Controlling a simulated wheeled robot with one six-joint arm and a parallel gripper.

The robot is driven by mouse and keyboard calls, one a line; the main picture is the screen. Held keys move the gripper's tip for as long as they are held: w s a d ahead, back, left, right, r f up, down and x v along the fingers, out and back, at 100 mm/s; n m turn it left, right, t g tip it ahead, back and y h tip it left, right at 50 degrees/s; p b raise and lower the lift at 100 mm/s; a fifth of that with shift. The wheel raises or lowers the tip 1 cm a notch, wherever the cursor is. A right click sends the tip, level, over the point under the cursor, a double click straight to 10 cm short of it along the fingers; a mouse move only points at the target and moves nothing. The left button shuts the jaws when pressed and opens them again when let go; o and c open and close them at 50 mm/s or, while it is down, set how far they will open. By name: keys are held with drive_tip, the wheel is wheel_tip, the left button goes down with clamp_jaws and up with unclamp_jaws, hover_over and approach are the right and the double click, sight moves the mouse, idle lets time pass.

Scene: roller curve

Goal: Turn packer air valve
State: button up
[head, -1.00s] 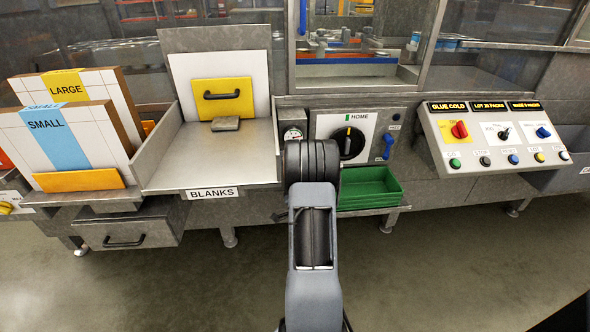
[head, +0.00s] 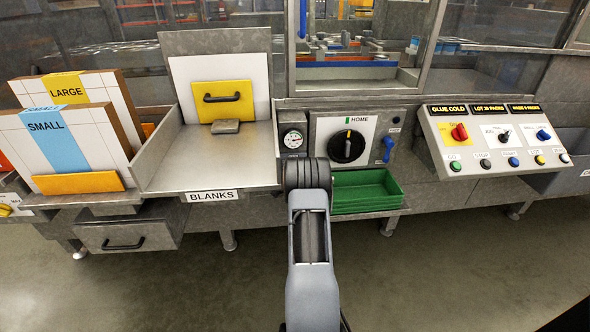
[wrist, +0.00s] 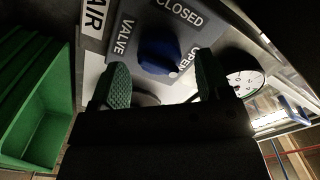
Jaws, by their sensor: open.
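In the wrist view, a blue valve knob (wrist: 160,52) sits on a grey plate marked CLOSED, OPEN and VALVE (wrist: 128,30). A pale dot on the knob lies beside the word OPEN. My gripper (wrist: 163,82) is open and empty. Its two green ribbed fingers stand apart on either side of the knob's lower part in the picture; I cannot tell whether they reach around it. In the head view, my arm hides the gripper and this valve. A round pressure gauge (head: 293,140) shows just above my arm; it also appears in the wrist view (wrist: 245,82).
A green bin (head: 366,192) is right of my arm, and at the left in the wrist view (wrist: 35,95). A black HOME dial (head: 347,146) and a blue handle (head: 388,149) are above it. The BLANKS tray (head: 165,172) is left; the control console (head: 490,140) is right.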

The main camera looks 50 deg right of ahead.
drive_tip(key=shift+w+d, duration=0.3)
drive_tip(key=shift+w, duration=0.15)
drive_tip(key=c, duration=0.9)
